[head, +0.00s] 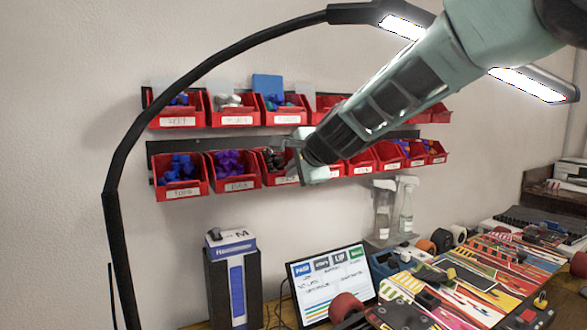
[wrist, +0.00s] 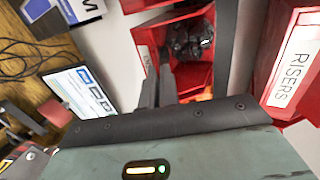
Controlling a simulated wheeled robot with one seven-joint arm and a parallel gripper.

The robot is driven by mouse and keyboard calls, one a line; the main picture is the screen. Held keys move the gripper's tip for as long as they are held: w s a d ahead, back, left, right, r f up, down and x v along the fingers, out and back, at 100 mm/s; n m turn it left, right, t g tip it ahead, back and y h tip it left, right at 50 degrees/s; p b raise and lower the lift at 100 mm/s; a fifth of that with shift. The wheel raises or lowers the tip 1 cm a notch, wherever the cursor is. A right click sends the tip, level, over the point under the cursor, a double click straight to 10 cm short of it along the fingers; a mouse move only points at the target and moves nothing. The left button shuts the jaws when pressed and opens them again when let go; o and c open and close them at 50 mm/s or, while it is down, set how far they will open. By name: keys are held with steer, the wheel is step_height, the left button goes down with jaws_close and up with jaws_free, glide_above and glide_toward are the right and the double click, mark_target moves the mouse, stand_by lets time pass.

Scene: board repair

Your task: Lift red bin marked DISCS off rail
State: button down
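A red bin (head: 269,153) hangs third from the left in the lower row, holding dark grey or black pieces. My gripper (head: 300,165) is at its right front and hides part of it and its label. In the wrist view this bin (wrist: 185,75) lies straight ahead, with shiny dark pieces inside. Its white front label is mostly covered, and I cannot read DISCS on it. My gripper's two dark fingers (wrist: 160,92) are close together at the bin's front wall, seemingly one on either side. I cannot tell whether they press on it.
A bin labelled RISERS (wrist: 291,70) is close on the right in the wrist view. Red bins with blue (head: 180,175) and purple (head: 235,168) pieces hang to the left. A lamp arm (head: 122,170) arches in front. A tablet (head: 330,283) and spray bottles (head: 383,210) stand below.

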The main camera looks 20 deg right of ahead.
steer(key=shift+r+g+p, duration=0.3)
steer(key=shift+r+p, duration=0.25)
steer(key=shift+p, duration=1)
steer(key=shift+r+b, duration=0.35)
steer(key=shift+b, duration=0.05)
stand_by(0.4)
steer(key=s+d+p, duration=0.1)
steer(key=s+d, duration=0.2)
steer(key=s, duration=1.1)
steer(key=shift+s, duration=0.3)
stand_by(0.6)
